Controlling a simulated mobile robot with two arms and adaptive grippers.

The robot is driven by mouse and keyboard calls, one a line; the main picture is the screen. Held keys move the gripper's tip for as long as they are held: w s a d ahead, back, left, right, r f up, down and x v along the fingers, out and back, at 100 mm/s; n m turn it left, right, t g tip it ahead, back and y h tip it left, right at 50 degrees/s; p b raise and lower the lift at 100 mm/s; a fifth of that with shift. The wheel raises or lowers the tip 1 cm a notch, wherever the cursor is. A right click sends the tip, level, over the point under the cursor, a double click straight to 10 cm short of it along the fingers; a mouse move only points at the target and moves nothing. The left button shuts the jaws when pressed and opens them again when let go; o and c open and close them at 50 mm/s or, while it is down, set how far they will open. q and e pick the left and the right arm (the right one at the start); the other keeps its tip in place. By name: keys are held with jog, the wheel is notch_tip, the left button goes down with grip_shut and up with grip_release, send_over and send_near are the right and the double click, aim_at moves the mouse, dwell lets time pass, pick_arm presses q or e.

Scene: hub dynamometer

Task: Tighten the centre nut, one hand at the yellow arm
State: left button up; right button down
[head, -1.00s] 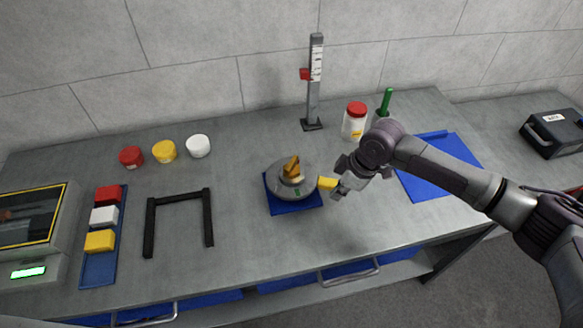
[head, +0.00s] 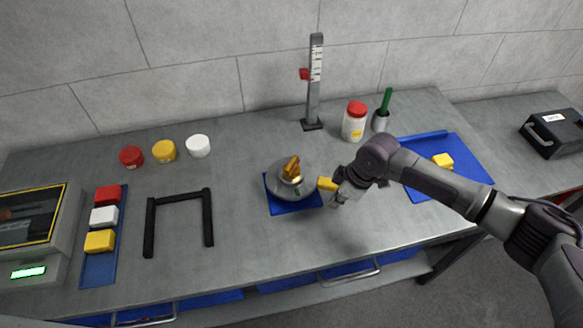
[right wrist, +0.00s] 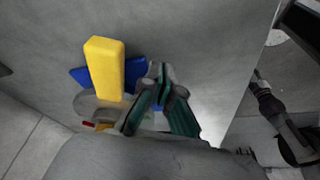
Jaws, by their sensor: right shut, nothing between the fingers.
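The round grey hub (head: 277,190) sits on a blue mat (head: 296,207) in the middle of the bench. A brass-coloured centre nut piece (head: 291,168) stands on top of it. The yellow arm (head: 327,184) sticks out from the hub's right side. In the right wrist view the yellow arm (right wrist: 104,68) is large, left of the fingers. My right gripper (head: 338,198) is shut and empty, close beside the yellow arm's outer end. I cannot tell whether they touch. In the right wrist view its fingers (right wrist: 160,88) are together. My left gripper is not in view.
A gauge post (head: 313,85), a red-lidded jar (head: 355,121) and a cup with a green handle (head: 380,120) stand behind. A yellow block (head: 443,160) lies on a blue tray (head: 465,172) at right.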

aim_at(330, 214)
jog(key=shift+f, duration=2.55)
jog(key=shift+r, duration=0.1)
jog(key=shift+r, duration=0.1)
jog(key=shift+r, duration=0.75)
jog(key=shift+w, duration=0.3)
jog(key=shift+w+d, duration=0.2)
jog(key=shift+w, duration=0.55)
jog(key=shift+s, duration=0.35)
